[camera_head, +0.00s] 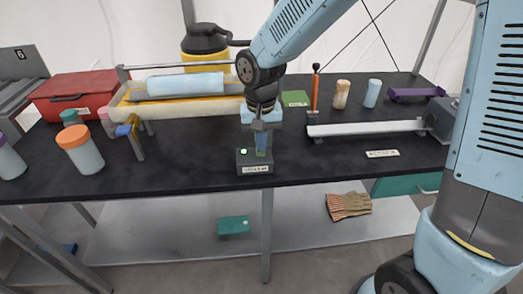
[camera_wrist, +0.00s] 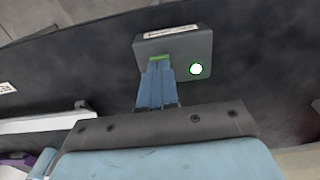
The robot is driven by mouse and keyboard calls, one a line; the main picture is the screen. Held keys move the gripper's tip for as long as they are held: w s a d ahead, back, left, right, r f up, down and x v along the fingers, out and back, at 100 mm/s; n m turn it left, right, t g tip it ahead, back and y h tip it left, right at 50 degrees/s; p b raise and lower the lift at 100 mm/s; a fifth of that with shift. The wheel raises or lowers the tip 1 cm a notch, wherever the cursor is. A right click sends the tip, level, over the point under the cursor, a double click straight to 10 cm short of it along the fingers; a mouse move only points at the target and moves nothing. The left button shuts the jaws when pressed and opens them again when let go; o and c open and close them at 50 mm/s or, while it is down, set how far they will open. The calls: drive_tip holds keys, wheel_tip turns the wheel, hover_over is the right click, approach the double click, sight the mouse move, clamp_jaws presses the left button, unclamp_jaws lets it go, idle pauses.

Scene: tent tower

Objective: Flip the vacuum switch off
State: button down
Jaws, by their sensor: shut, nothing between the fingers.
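The vacuum switch box (camera_head: 254,160) is a small dark grey box with a pale label on its front, near the front edge of the black table. A lit green-white lamp (camera_head: 243,151) shows on its top, and it also shows in the wrist view (camera_wrist: 196,69). My gripper (camera_head: 262,150) points down at the box with its blue fingers shut and empty.
A long grey rail (camera_head: 362,128) lies to the right. Jars (camera_head: 80,150) stand at the left. The table front beside the box is clear.

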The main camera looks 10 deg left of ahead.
drive_tip(key=shift+f, duration=0.65)
idle(0.5)
drive_tip(key=shift+r, duration=3.45)
